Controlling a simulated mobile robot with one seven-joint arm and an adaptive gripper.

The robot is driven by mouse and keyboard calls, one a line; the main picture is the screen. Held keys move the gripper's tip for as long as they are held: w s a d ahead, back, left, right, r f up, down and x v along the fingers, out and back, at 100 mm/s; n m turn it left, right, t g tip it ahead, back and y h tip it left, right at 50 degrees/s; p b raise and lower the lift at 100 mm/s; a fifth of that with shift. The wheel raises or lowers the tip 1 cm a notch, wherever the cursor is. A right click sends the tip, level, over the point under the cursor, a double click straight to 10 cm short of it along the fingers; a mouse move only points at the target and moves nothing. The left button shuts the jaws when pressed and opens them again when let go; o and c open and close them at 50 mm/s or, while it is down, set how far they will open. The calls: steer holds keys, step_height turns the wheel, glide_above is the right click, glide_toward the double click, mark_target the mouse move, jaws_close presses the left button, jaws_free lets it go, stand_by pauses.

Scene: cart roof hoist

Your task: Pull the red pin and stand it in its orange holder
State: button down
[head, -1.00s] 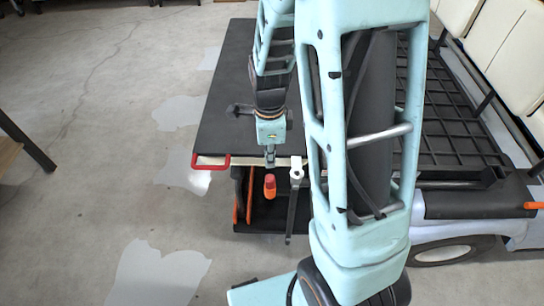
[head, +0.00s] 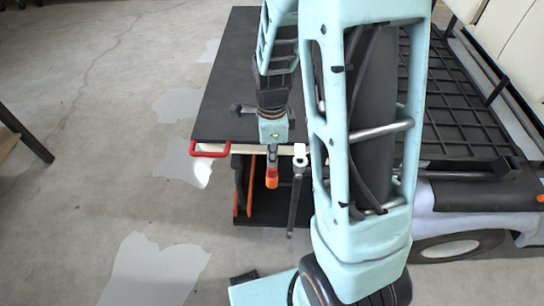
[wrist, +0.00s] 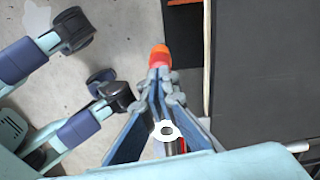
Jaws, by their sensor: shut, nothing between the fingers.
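A small upright piece with a red top and orange lower part (head: 271,179) shows below my gripper in the head view. It also shows beyond the fingertips in the wrist view (wrist: 160,57). I cannot tell whether the red is the pin's head in its orange holder or part of the holder. My gripper (head: 272,164) points down, shut and empty, with its tips overlapping the piece's top in the picture. Contact is unclear. In the wrist view, my gripper's fingertips (wrist: 160,74) meet just short of the red part.
A red U-shaped handle (head: 210,150) sits on the front edge of the black panel (head: 223,107). A grey lever with a white ring end (head: 297,195) hangs right of the piece. A dark open compartment (head: 262,212) lies below. Open floor lies left.

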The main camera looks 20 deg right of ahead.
steer(key=shift+f, duration=0.45)
steer(key=shift+r, duration=0.1)
step_height(320, 180, up, 3)
steer(key=p, duration=0.2)
steer(key=shift+p, duration=0.35)
step_height(320, 180, up, 12)
steer(key=shift+f, duration=0.2)
